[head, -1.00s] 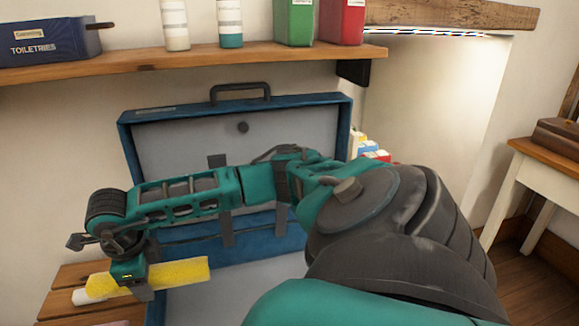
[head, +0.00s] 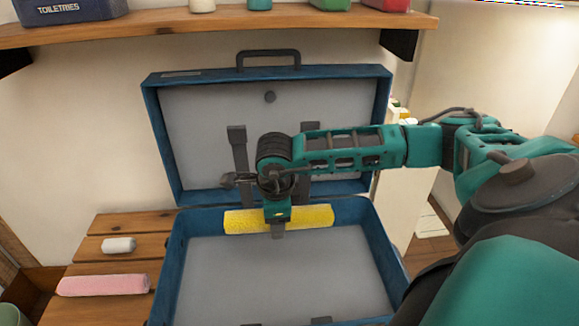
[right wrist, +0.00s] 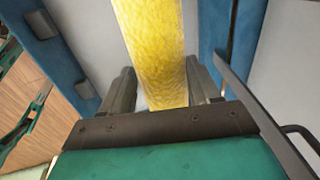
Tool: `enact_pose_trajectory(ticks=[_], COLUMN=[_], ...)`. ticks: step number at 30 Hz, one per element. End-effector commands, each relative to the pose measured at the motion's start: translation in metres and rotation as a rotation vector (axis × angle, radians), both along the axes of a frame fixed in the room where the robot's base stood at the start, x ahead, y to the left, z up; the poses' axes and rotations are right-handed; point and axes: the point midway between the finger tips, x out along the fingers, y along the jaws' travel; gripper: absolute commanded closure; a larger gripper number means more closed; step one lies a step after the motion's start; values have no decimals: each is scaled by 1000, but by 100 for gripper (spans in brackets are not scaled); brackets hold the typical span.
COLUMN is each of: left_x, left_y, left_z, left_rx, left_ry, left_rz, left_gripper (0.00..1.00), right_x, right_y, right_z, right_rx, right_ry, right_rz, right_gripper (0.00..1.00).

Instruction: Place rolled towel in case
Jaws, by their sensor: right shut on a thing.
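The rolled towel (head: 308,216) is yellow and lies level across the back of the open blue case (head: 178,262). My right gripper (head: 278,230) is shut on the towel's middle. In the right wrist view the towel (right wrist: 150,45) passes between the two fingers (right wrist: 160,95). The towel is over the case's bottom half, near the hinge side; I cannot tell whether it touches the grey lining (head: 270,275). The case's lid (head: 335,110) stands upright behind. My left gripper is not in view.
A pink roll (head: 103,286) and a small white roll (head: 118,245) lie on the slatted wooden bench (head: 140,222) left of the case. A wooden shelf (head: 200,22) with a toiletries box (head: 70,10) and bottles runs above the lid. The case's front interior is clear.

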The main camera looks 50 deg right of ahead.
Motion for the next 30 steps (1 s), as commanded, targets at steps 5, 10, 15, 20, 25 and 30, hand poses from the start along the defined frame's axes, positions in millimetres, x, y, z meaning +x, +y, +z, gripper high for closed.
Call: enact_pose_trajectory(ticks=[5,10,15,20,25,30], left_x=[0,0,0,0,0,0], left_y=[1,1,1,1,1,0], left_z=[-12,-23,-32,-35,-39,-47], left_rx=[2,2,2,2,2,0], left_ry=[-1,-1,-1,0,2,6], left_rz=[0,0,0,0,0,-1], left_gripper=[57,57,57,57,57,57], right_x=[-1,-1,-1,0,0,0], right_y=[1,1,1,0,1,1], right_z=[-48,-95,-132,-148,-161,-187], right_rx=[0,0,0,0,0,1], right_ry=[5,5,3,1,3,2], right_rz=[1,0,0,-1,0,0], right_gripper=[72,72,72,72,72,72])
